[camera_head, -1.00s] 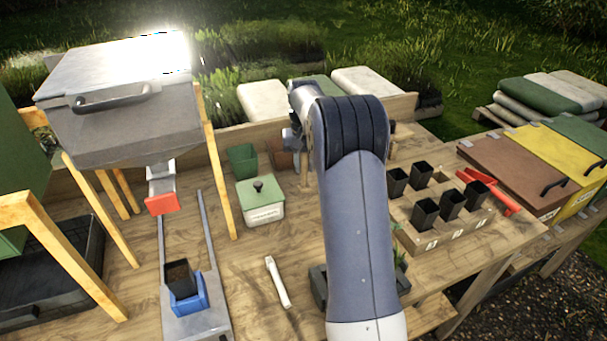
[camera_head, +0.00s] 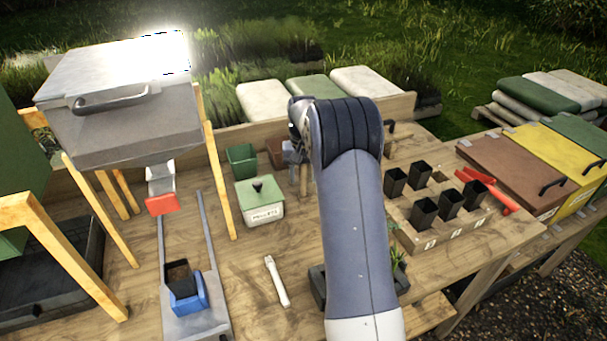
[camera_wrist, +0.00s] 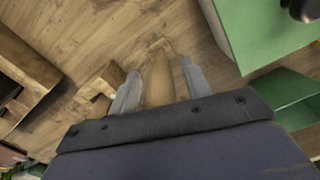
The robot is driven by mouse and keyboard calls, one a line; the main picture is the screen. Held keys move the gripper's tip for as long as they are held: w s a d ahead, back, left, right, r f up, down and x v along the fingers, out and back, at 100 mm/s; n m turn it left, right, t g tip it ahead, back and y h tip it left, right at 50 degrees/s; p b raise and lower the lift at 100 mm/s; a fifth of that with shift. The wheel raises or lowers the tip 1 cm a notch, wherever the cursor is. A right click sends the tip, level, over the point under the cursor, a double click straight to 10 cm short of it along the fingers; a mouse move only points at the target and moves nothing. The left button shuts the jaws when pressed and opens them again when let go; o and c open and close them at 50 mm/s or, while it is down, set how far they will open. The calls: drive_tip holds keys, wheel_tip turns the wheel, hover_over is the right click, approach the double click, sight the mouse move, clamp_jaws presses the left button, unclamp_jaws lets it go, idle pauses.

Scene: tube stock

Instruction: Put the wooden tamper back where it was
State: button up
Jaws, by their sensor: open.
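The wooden tamper (camera_wrist: 158,82) shows in the wrist view as a pale wooden shaft between my two fingers. My gripper (camera_wrist: 160,88) is open, with one finger on each side of the shaft; I cannot tell whether either finger touches it. In the head view my gripper (camera_head: 293,150) is partly behind my arm, left of its elbow. A wooden shaft, seemingly the tamper (camera_head: 304,181), shows just below it, standing roughly upright over the bench. Its lower end is hard to make out.
The green-lidded pellets box (camera_head: 262,212) and a green pot (camera_head: 242,160) stand close left of my gripper. A brown pot (camera_head: 276,152) is behind it. A wooden rack with black pots (camera_head: 425,213) stands right. A white stick (camera_head: 276,281) lies on the bench.

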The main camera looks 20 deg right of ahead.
drive_tip(key=shift+r, duration=0.1)
wheel_tip(320, 180, up, 12)
drive_tip(key=shift+r, duration=0.1)
idle(0.4)
